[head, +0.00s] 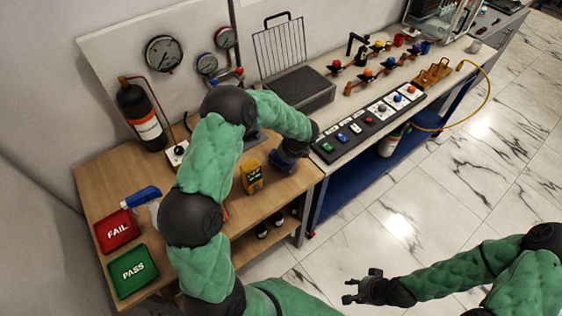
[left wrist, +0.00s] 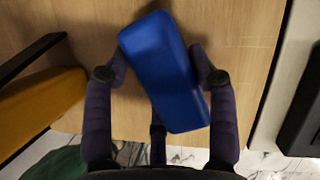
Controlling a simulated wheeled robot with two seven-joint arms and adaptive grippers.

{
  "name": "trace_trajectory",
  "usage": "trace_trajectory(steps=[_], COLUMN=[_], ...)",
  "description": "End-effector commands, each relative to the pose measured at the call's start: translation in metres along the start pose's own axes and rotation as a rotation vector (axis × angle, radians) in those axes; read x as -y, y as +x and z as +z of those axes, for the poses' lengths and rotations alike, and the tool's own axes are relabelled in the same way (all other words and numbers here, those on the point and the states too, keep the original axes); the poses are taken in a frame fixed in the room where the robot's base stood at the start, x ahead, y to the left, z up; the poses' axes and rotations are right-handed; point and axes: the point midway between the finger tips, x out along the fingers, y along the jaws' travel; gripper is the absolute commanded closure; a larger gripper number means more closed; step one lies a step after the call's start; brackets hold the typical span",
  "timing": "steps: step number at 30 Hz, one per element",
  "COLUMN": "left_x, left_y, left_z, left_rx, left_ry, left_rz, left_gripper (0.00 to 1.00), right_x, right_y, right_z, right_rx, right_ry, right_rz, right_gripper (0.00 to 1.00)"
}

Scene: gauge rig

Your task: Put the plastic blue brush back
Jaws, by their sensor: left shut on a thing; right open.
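My left gripper (head: 284,160) is over the right end of the wooden bench, near the grey worktop's edge. In the left wrist view, the left gripper (left wrist: 163,82) is shut on a blue, rounded block-like thing, which I take to be the blue brush (left wrist: 163,75). It sits tilted between the fingers, above or on the wood; I cannot tell which. No bristles show. In the head view the gripper and arm mostly hide it. My right gripper (head: 362,288) is open and empty, over the marble floor.
A yellow meter (head: 251,178) stands left of my left gripper. A red FAIL tray (head: 101,247), a green PASS tray (head: 119,291) and a blue-topped spray bottle (head: 141,198) are at the bench's left. A button panel (head: 370,122) lies on the grey worktop to the right.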

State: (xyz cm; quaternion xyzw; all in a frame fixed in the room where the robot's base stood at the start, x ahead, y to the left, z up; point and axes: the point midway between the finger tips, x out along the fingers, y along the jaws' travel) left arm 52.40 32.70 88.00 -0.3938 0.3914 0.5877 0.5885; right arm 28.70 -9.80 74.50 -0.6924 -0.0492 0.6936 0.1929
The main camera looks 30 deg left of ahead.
Motion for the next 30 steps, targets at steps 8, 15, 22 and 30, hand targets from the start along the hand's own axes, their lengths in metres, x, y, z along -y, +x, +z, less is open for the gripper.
trace_trajectory(steps=[8, 15, 22, 30], left_x=[0.001, 0.0, 0.0, 0.001], left_y=[0.0, 0.003, 0.003, -0.012], left_z=[0.0, -0.001, -0.002, 0.0], left_rx=[0.0, 0.0, 0.0, 0.0], left_ry=[-0.001, -0.001, 0.0, -0.001], left_rz=[-0.002, -0.001, 0.0, -0.004], left_gripper=[0.68, 0.19, 0.19, 0.19], right_x=[0.0, -0.001, -0.001, 0.001], right_y=[0.0, 0.002, 0.002, -0.003], right_z=[0.0, 0.0, 0.0, 0.0], right_rx=[0.0, 0.0, 0.0, 0.0], right_ry=[0.0, 0.0, 0.0, 0.0], right_rz=[0.0, 0.0, 0.0, 0.0], right_gripper=[0.56, 0.56, 0.56, 0.56])
